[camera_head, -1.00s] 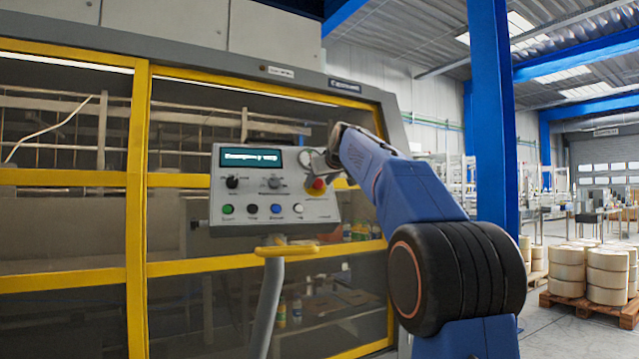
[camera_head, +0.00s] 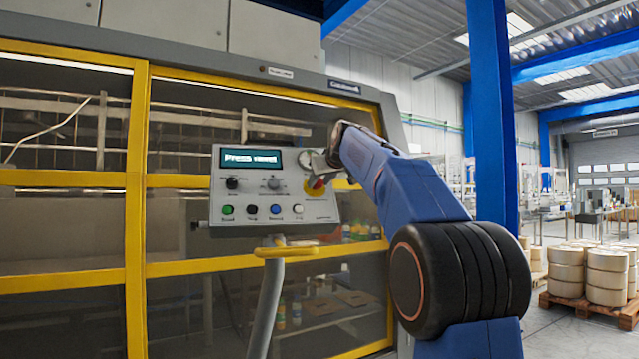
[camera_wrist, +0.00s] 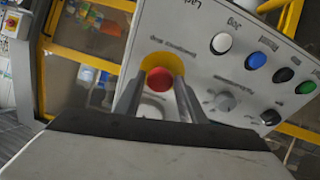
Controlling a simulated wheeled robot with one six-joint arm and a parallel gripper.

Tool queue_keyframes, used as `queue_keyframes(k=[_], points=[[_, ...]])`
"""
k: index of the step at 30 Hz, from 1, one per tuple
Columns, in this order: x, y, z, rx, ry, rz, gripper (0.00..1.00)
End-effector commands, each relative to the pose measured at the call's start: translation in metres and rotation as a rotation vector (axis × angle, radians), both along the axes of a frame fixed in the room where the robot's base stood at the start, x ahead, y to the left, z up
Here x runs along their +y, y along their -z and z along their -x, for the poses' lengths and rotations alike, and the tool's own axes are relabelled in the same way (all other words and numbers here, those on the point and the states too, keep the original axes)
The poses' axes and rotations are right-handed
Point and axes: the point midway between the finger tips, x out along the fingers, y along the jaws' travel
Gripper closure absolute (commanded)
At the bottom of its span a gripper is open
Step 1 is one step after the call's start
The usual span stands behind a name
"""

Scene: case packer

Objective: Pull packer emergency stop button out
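The red emergency stop button (camera_wrist: 160,77) sits on a yellow surround (camera_wrist: 158,62) at the corner of the grey control panel (camera_wrist: 200,75). In the head view the button (camera_head: 316,184) is at the panel's right side, partly covered by my gripper (camera_head: 318,165). The panel's display (camera_head: 251,158) reads "Press" and a second word that looks like "reset".
The panel also carries knobs (camera_head: 274,184) and a row of coloured buttons (camera_head: 275,210). A yellow handle (camera_head: 285,251) sits below it. Behind stands the packer's yellow-framed enclosure (camera_head: 138,200). A blue column (camera_head: 492,120) and a pallet of rolls (camera_head: 590,305) are to the right.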

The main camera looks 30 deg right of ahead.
Motion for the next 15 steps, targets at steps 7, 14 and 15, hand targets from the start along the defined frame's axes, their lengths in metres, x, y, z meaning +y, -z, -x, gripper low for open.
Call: queue_keyframes(k=[7, 14, 15], points=[[0.0, -0.001, 0.0, -0.001, 0.0, 0.0, 0.48], [0.001, -0.004, 0.007, -0.002, 0.001, 0.001, 0.48], [0.002, -0.005, 0.011, -0.002, 0.001, 0.001, 0.48]])
